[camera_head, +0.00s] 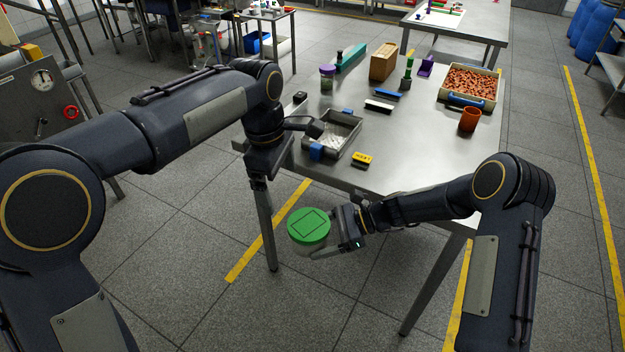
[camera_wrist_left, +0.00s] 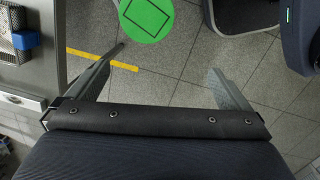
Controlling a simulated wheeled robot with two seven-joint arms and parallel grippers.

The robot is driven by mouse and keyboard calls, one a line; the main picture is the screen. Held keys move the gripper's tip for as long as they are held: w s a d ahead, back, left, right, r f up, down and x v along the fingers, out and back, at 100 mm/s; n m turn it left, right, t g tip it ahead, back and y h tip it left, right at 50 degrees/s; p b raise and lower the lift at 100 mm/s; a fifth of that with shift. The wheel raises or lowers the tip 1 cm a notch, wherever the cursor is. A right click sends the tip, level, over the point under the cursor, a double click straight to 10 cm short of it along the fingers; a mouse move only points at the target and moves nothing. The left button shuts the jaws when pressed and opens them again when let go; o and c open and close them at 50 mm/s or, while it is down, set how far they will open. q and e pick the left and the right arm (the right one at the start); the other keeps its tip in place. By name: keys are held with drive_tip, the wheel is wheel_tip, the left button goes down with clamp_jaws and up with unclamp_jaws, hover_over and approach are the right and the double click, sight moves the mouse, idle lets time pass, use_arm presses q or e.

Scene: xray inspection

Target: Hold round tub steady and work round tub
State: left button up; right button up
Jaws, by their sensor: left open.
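The round tub (camera_head: 309,244) has a green lid with a dark square outline. It is in the air in front of the table, held at its side by my right gripper (camera_head: 333,240), with one finger along its lower side. The tub's body is mostly hidden under the lid. My left gripper (camera_head: 259,184) points down, up and left of the tub in the head view, and touches nothing. In the left wrist view its two fingers (camera_wrist_left: 165,68) are wide apart with only floor between them. The green lid (camera_wrist_left: 146,17) shows there beyond the fingertips.
The steel table (camera_head: 350,175) stands just behind the tub. Open floor lies under the tub.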

use_arm(q)
drive_tip(key=n+y, duration=0.1)
drive_tip(key=n, duration=0.1)
approach(312, 223)
wheel_tip(312, 223, down, 8)
drive_tip(key=shift+w+d+f, duration=0.1)
drive_tip(key=shift+d, duration=0.05)
idle(0.4)
drive_tip(key=c, duration=0.8)
drive_tip(key=shift+r, duration=0.2)
drive_tip(key=shift+r, duration=1)
